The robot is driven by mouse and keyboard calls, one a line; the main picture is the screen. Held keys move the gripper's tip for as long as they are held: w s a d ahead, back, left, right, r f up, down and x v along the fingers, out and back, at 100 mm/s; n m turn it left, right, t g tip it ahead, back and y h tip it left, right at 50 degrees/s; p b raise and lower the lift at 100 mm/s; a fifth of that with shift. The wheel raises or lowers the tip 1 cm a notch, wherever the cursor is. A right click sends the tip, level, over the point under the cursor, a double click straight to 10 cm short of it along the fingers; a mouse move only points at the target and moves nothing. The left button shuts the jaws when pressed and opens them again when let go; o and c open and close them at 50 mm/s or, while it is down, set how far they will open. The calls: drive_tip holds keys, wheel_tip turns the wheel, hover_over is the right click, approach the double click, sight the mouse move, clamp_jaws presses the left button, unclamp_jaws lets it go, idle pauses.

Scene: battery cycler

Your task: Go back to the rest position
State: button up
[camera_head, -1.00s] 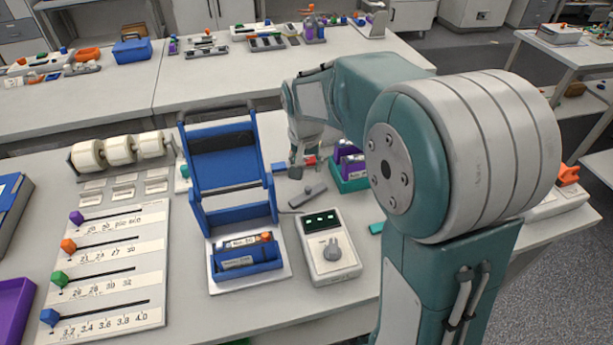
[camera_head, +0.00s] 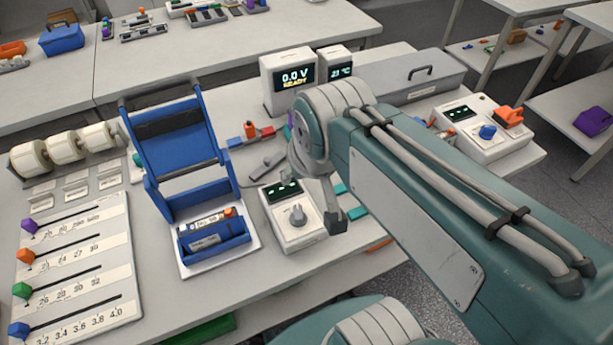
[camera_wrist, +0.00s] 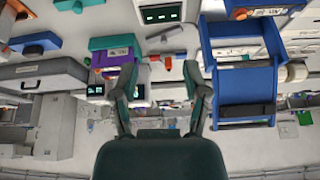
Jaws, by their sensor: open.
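My arm (camera_head: 420,190) reaches in from the right in the head view, folded back over the table's right side. My gripper (camera_head: 334,222) shows only partly there, beside the white meter with a knob (camera_head: 294,217). In the wrist view, which looks upside down, my gripper's two fingers (camera_wrist: 160,72) stand wide apart with nothing held between them. The blue cycler stand (camera_head: 176,145) has its lid raised and stands left of my gripper. Its front cradle (camera_head: 213,243) holds cells. It also shows at the right in the wrist view (camera_wrist: 243,82).
A slider board (camera_head: 75,265) and white rolls (camera_head: 62,148) lie at left. A voltage display (camera_head: 289,77) reading 0.0 V READY and a grey case (camera_head: 412,75) stand behind my arm. A white unit with a blue knob (camera_head: 486,130) is at right.

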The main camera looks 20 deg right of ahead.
drive_tip(key=s, duration=0.3)
drive_tip(key=shift+f+n+t, duration=0.3)
drive_tip(key=shift+c, duration=0.3)
idle(0.8)
